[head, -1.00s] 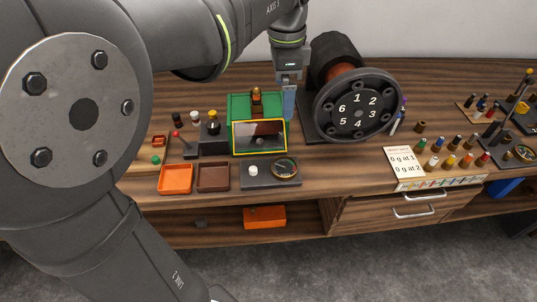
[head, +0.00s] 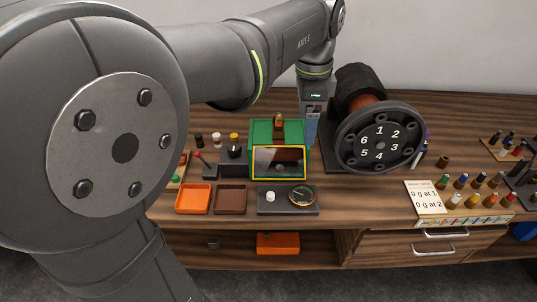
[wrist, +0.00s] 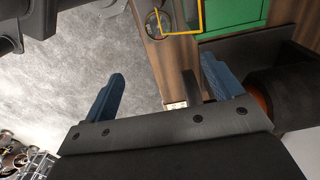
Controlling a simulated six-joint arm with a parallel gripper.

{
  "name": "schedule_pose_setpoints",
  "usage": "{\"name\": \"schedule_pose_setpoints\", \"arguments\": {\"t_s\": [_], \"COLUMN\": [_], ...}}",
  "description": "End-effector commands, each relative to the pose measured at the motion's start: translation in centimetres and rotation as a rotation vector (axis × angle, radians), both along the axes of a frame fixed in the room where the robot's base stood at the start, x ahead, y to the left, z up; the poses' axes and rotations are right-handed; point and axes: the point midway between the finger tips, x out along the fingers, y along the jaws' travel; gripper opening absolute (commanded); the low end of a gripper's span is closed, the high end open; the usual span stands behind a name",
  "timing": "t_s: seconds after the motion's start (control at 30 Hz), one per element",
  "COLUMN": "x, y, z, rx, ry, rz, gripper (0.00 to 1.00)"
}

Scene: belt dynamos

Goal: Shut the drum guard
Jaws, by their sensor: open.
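A green housing (head: 262,130) stands on the bench, with a yellow-framed see-through panel (head: 279,163) at its front. This panel looks like the drum guard; I cannot tell how far it stands off the housing. In the wrist view, the yellow frame (wrist: 202,18) shows at the top beside the green housing (wrist: 235,12). My gripper (head: 310,128) points down just right of the housing, between it and the numbered disc. In the wrist view, my gripper (wrist: 162,72) has its two blue fingers spread wide with nothing between them. The drum itself is not clearly visible.
A black numbered disc (head: 380,145) on a dark base stands close to my gripper's right. Orange (head: 193,199) and brown (head: 230,200) trays and a dark plate with a dial (head: 301,196) lie in front of the housing. A card (head: 425,198) and several small pegs lie right.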

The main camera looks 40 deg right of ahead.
Motion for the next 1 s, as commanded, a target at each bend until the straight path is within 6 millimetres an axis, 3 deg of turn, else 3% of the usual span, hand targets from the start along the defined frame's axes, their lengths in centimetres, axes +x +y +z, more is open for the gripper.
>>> {"name": "schedule_pose_setpoints", "arguments": {"t_s": [0.07,0.4,0.7,0.87,1.0], "x": [-0.2,-1.3,-1.9,-1.5,-0.7], "y": [0.5,6.3,9.1,8.8,8.1], "z": [0.0,-0.8,-1.7,-2.7,-4.7], "rx": [-0.013,-0.223,-0.362,-0.367,-0.362], "ry": [-0.021,-0.259,-0.363,-0.368,-0.367], "rz": [0.003,0.019,-0.001,-0.001,-0.001], "gripper": [0.69,0.02,0.00,0.00,0.00]}}
